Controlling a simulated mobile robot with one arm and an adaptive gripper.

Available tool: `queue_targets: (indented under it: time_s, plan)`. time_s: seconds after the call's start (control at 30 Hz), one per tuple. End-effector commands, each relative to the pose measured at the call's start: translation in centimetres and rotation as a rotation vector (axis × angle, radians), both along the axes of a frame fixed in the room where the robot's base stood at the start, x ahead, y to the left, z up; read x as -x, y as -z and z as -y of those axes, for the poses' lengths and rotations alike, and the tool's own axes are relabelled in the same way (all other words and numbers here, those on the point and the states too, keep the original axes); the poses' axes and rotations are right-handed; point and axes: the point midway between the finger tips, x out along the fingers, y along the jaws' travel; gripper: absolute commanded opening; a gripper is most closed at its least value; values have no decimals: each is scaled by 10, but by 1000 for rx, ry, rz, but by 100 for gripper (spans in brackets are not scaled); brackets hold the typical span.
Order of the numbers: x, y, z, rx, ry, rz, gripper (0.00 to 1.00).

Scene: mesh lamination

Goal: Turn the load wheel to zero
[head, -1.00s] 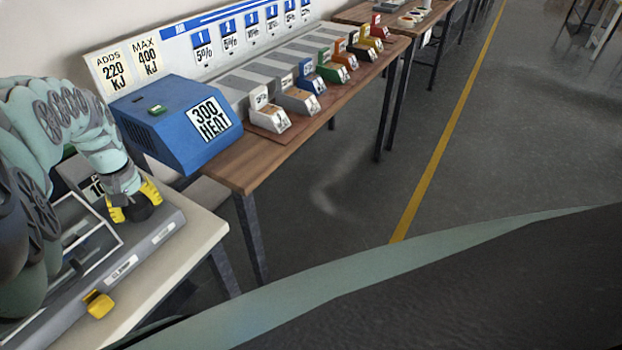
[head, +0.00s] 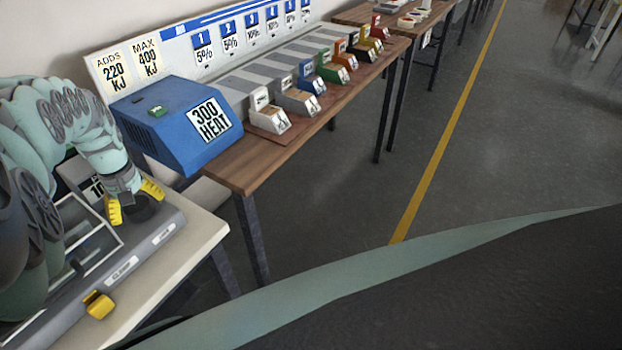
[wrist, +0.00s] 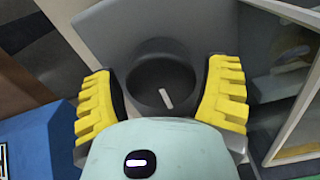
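The load wheel (wrist: 160,88) is a round dark knob with a white mark on its top. It sits on the grey machine panel and also shows in the head view (head: 143,208). My gripper (wrist: 162,98) has its yellow fingers on either side of the wheel. The fingers are spread, with narrow gaps between their dark pads and the knob. The white mark is tilted slightly from upright in the wrist view. In the head view, my gripper (head: 134,200) partly covers the wheel. No scale around the wheel is readable.
A yellow knob (head: 98,304) sticks out from the machine's front edge. A framed clear cover (head: 92,248) stands left of the wheel. A blue heater box (head: 180,125) marked 300 HEAT is on the wooden bench (head: 245,170) behind. The floor to the right is clear.

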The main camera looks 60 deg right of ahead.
Motion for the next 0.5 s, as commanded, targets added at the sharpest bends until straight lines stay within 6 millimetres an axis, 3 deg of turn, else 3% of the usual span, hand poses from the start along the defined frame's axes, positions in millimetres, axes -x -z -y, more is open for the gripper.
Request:
queue_targets:
  time_s: [0.17, 0.5]
  plan:
    - [0, 0, 0, -1, 3, -1, 94]
    - [0, -2, 0, -1, 3, -1, 94]
